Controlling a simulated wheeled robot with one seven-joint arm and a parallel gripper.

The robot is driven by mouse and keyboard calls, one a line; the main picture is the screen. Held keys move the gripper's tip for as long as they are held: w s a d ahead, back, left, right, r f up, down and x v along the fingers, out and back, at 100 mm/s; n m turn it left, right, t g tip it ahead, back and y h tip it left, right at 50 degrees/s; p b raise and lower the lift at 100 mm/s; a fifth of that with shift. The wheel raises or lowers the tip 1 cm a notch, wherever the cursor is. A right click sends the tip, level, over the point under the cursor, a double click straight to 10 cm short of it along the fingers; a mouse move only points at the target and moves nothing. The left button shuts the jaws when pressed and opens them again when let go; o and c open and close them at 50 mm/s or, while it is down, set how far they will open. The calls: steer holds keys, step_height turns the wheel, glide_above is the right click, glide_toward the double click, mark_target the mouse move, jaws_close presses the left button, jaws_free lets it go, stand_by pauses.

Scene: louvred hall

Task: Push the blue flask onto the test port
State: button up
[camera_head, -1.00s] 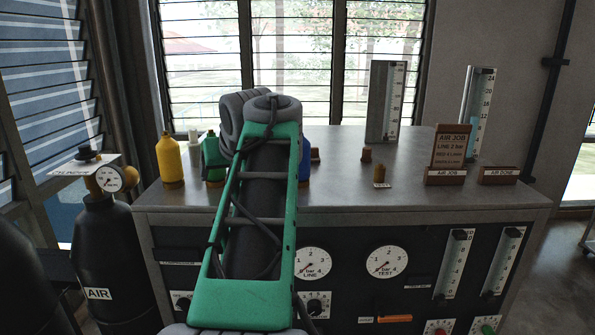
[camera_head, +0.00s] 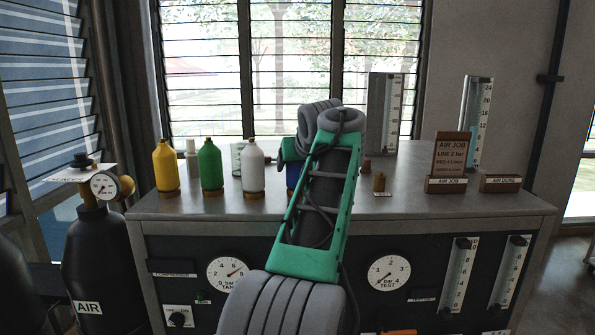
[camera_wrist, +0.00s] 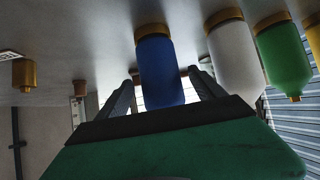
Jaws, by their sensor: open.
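The blue flask (camera_wrist: 160,78) stands on the counter with a brass collar at its base. It appears inverted in the wrist view, between the two dark fingers of my gripper (camera_wrist: 162,76), which is open. Whether the fingers touch it is unclear. In the head view only a sliver of the blue flask (camera_head: 292,175) shows beside my arm, and my fingers are hidden. A small brass fitting (camera_head: 379,182) with a white label, apparently the test port, stands bare on the counter to the right; it also shows at left in the wrist view (camera_wrist: 25,75).
White (camera_head: 252,168), green (camera_head: 210,165) and yellow (camera_head: 166,165) flasks stand in a row to the left. An AIR JOB sign (camera_head: 449,160) and upright flow tubes (camera_head: 384,110) stand at the right and back.

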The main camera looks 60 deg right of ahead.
steer(key=shift+w+d+f, duration=0.35)
steer(key=shift+w+d, duration=0.05)
steer(key=shift+d, duration=0.1)
steer(key=shift+c, duration=0.2)
jaws_close()
stand_by(0.7)
steer(key=shift+r, duration=0.1)
